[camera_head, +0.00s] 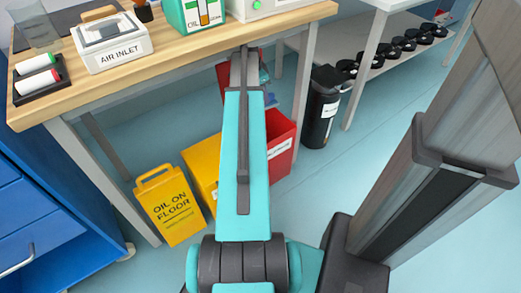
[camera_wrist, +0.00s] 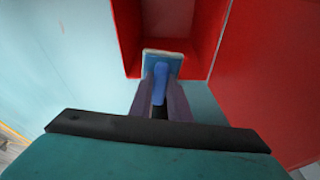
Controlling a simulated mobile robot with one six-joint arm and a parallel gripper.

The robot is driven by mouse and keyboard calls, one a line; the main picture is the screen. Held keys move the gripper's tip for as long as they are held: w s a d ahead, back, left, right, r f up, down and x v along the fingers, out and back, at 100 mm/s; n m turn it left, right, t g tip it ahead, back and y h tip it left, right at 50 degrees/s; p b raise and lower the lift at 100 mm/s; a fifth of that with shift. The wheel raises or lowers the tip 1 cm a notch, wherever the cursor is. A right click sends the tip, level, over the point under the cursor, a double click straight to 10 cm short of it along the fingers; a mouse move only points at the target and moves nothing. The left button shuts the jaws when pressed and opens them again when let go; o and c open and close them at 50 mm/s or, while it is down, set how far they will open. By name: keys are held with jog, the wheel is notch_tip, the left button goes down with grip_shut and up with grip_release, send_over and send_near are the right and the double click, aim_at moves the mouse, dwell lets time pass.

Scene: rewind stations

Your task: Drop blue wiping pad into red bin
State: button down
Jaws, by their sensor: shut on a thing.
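The blue wiping pad (camera_wrist: 162,57) shows in the wrist view as a pale blue block with a darker blue handle (camera_wrist: 160,83). My gripper (camera_wrist: 160,95) is shut on the handle, and the pad is at the far end of the fingers. The red bin (camera_wrist: 265,75) fills the upper right of the wrist view. The pad overlaps the near edge of a red recess there; I cannot tell its height over it. In the head view the red bin (camera_head: 283,150) stands on the floor under the bench, partly behind my arm. My gripper is hidden there.
A yellow bin (camera_head: 203,165) stands left of the red bin, with a yellow "oil on floor" sign (camera_head: 170,208) beside it. A black bin (camera_head: 322,108) stands to the right. The wooden bench (camera_head: 190,45) is above. Blue drawers (camera_head: 30,215) are at left.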

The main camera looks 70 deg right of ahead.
jog(key=shift+f, duration=0.1)
jog(key=shift+f+b, duration=2.4)
jog(key=shift+f, duration=0.5)
jog(key=c, duration=1.6)
grip_release()
jog(key=shift+r, duration=0.1)
jog(key=shift+p+v, duration=1.45)
jog(key=shift+v, duration=2.25)
